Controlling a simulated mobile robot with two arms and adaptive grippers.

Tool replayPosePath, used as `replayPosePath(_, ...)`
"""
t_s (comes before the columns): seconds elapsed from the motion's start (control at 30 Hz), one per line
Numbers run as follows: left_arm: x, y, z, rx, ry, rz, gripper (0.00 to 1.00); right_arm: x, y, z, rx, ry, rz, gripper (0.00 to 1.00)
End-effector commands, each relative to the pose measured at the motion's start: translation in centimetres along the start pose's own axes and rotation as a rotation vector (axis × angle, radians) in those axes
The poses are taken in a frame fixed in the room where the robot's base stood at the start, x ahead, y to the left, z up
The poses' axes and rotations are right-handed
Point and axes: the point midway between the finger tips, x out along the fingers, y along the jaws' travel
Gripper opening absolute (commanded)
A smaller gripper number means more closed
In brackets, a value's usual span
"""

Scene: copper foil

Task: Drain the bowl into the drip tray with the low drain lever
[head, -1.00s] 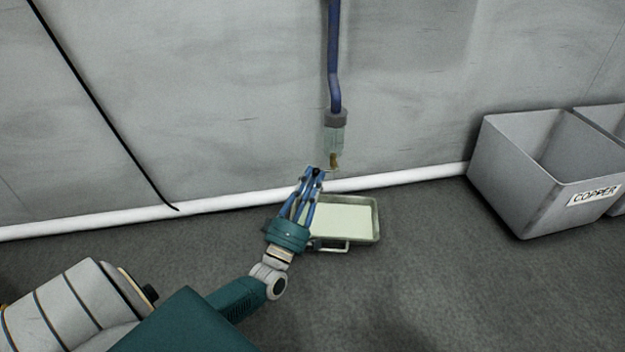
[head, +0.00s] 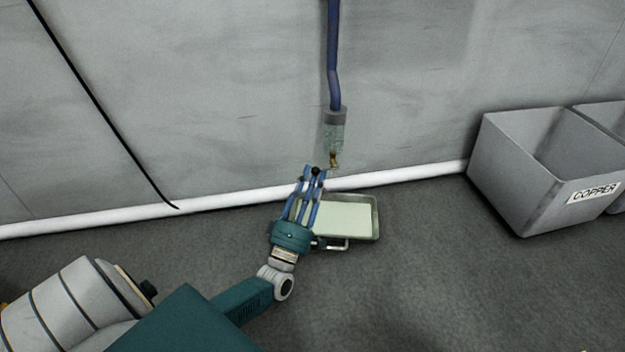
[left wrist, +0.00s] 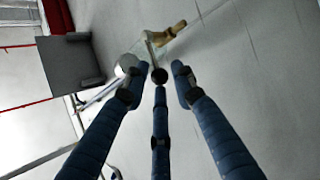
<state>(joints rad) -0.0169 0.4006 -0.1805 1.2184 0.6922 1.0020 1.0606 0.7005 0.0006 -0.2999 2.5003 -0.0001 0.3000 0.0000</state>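The bowl (head: 334,137) is a small clear cup under a grey cap, hanging from a blue pipe in front of the wall; its wall looks speckled. A brass drain (head: 334,160) is at its bottom, and brass also shows in the left wrist view (left wrist: 176,30). A black ball, apparently the lever knob (head: 316,172), sits between my left fingertips (head: 313,176); it also shows in the left wrist view (left wrist: 159,76). The left fingers stand apart, not visibly clamped on it. The shallow drip tray (head: 376,218), pale green inside, lies below on the floor. My right gripper is not in view.
A grey bin labelled COPPER (head: 530,205) stands at the right, with another beside it. A white pipe (head: 230,198) runs along the wall base. A black cable (head: 100,105) hangs at the left. The floor right of the tray is clear.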

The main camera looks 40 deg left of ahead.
Motion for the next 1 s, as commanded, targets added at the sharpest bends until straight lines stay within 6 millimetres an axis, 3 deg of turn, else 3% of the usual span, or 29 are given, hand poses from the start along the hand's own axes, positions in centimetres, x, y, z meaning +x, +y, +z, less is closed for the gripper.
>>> replayPosePath(0.17, -0.3, 0.0, 0.0, 0.0, 0.0, -0.001, 0.26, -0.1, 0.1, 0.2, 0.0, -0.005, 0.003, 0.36)
replayPosePath(0.37, -3.3, -0.2, 0.1, -0.001, -0.001, -0.005, 0.26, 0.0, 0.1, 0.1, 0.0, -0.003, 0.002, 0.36)
replayPosePath(0.7, -10.1, 4.1, -0.9, 0.0, -0.001, -0.004, 0.26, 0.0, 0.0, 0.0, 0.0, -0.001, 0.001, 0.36)
replayPosePath(1.0, -13.0, 6.1, -1.4, -0.001, 0.0, -0.001, 0.26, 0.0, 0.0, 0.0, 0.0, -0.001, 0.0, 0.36)
